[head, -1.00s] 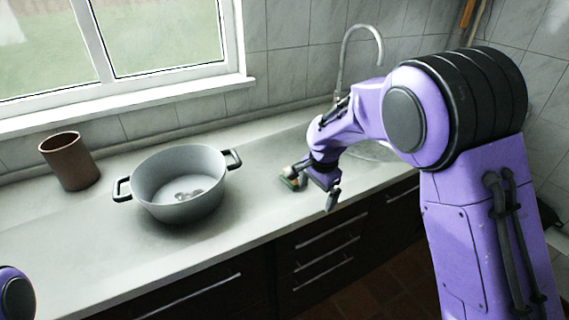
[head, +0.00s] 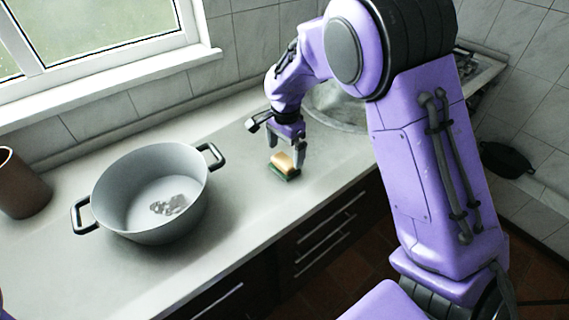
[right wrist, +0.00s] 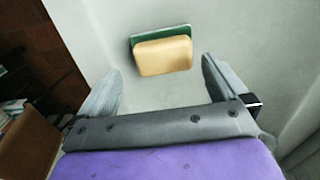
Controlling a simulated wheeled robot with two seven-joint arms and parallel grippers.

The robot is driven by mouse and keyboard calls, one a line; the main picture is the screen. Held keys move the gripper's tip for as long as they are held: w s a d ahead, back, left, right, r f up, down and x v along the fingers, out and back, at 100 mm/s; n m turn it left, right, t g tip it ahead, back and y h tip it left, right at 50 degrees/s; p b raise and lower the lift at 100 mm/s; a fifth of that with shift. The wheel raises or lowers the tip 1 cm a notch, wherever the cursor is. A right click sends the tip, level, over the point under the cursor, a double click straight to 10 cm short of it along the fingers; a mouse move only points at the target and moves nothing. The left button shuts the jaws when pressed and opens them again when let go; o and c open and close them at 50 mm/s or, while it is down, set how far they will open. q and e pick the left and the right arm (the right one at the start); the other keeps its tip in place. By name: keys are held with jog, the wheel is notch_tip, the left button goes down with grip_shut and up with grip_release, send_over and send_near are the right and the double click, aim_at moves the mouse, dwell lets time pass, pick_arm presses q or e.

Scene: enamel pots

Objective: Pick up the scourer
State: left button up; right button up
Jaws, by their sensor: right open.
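The scourer is a yellow sponge block with a green pad (head: 284,167), lying on the grey worktop to the right of the pot. My right gripper (head: 286,153) is above it, pointing down with its fingers apart and empty. In the right wrist view the scourer (right wrist: 162,55) shows whole, ahead of the gap between the open fingers of my right gripper (right wrist: 162,76). The fingers do not appear to touch it. My left gripper is out of view.
A grey enamel pot (head: 150,190) with two dark handles and a small patch inside stands left of the scourer. A brown cup (head: 22,185) is at the far left. A sink (head: 335,105) lies behind my right arm. The worktop around the scourer (head: 240,180) is clear.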

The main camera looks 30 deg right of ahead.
aim_at(283, 159)
jog(key=f, duration=0.3)
jog(key=w+f, duration=0.1)
jog(key=f, duration=0.1)
jog(key=shift+f+p, duration=0.1)
jog(key=shift+p, duration=0.2)
jog(key=shift+s+f, duration=0.1)
jog(key=shift+f, duration=0.1)
jog(key=shift+s+r, duration=0.1)
jog(key=shift+s, duration=0.1)
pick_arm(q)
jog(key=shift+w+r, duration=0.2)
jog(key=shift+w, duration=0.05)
pick_arm(e)
jog(key=c, duration=0.8)
